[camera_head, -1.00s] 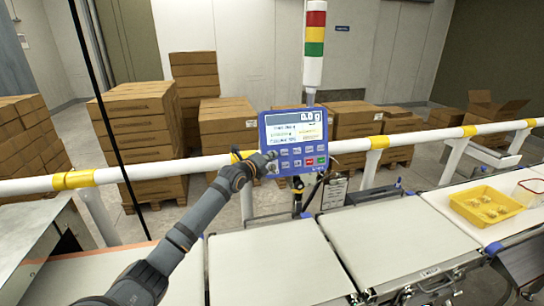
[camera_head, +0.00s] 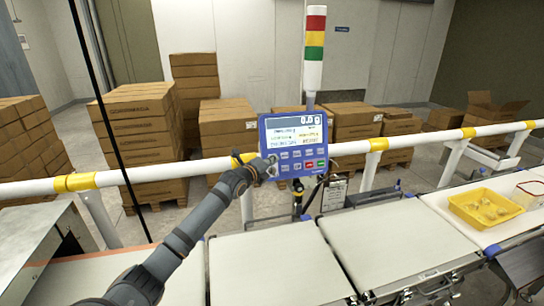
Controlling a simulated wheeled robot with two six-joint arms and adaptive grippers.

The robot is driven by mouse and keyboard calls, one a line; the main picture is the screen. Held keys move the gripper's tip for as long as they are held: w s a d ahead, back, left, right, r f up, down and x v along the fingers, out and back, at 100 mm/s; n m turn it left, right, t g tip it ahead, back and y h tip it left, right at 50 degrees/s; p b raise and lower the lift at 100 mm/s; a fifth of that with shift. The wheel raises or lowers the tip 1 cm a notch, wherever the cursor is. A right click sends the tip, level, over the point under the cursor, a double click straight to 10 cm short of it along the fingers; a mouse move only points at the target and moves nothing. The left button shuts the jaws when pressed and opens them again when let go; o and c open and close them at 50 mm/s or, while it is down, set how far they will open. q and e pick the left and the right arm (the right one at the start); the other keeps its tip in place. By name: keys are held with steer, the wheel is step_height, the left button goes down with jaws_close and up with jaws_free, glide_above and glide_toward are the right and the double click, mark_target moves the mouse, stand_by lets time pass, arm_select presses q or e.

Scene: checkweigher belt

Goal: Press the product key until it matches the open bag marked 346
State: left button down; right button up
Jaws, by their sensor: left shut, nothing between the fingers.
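The blue control panel (camera_head: 293,174) stands on a post behind the belts. Its upper display reads 0.0 g; the text on the screen (camera_head: 294,136) below is too small to read. Under the screen are rows of pale keys, with a red and a green key at the lower right. My left gripper (camera_head: 271,164) is shut and empty at the panel's lower left edge, by the left-hand keys; I cannot tell whether it touches one. My right gripper is not in view. I cannot make out a bag marked 346.
A yellow tray (camera_head: 486,208) with small items lies on the right belt, beside a white container (camera_head: 529,194). A white rail (camera_head: 400,143) with yellow bands runs behind the belts. A red, yellow and green light tower (camera_head: 315,47) rises behind the panel. The middle belts (camera_head: 395,237) are bare.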

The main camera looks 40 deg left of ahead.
arm_select(q)
steer(key=s+d+p, duration=0.1)
steer(key=d+p, duration=0.1)
steer(key=s+d+r+p, duration=0.1)
steer(key=s+p, duration=0.1)
steer(key=shift+d+r, duration=0.15)
steer(key=shift+d, duration=0.2)
